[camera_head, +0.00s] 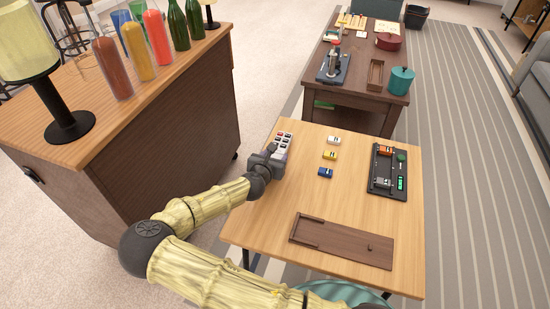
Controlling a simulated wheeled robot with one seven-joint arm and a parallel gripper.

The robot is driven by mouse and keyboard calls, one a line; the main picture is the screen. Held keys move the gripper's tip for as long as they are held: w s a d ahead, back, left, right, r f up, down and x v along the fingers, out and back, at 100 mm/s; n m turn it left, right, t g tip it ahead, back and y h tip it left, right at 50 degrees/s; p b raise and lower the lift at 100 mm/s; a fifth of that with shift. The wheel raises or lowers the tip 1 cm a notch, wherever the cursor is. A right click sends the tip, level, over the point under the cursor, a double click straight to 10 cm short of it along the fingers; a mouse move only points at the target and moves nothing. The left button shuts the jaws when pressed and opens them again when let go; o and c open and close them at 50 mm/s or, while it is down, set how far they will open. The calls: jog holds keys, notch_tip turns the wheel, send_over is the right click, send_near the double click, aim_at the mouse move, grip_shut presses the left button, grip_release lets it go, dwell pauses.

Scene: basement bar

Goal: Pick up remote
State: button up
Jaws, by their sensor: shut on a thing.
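The remote (284,141) is a light device with rows of dark and red buttons, at the far left corner of the light wooden table (262,213). My gripper (276,155) is at its near end and is shut on it. The gripper hides the near part of the remote, and the fingertips show only in small part. I cannot tell whether the remote touches the table or is slightly above it.
Small white, yellow (330,155) and blue (325,172) toy cars stand right of the remote. A bar counter (165,145) with bottles (157,40) rises on the left.

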notch_tip(320, 180, up, 8)
jog(key=shift+r+p, duration=0.1)
jog(key=shift+p, duration=1.05)
jog(key=shift+d+r+p, duration=0.15)
jog(key=shift+r+p, duration=0.35)
jog(key=shift+p, duration=0.2)
jog(key=s+d+r+n+y+p, duration=0.1)
jog(key=d+r+p, duration=0.2)
jog(key=r+p, duration=0.6)
jog(key=s+d+r+n+y+p, duration=0.1)
jog(key=d+r+p, duration=0.35)
jog(key=p, duration=0.85)
notch_tip(320, 180, up, 21)
jog(key=n+t+y+p, duration=0.1)
jog(key=n+y+p, duration=0.15)
jog(key=p, duration=2.15)
send_over(275, 157)
jog(key=s+d, duration=0.9)
jog(key=d, duration=0.2)
jog(key=shift+w+a+f+y, duration=0.1)
jog(key=shift+w+f+y, duration=0.05)
jog(key=shift+f+y, duration=0.1)
jog(key=shift+a+f, duration=0.1)
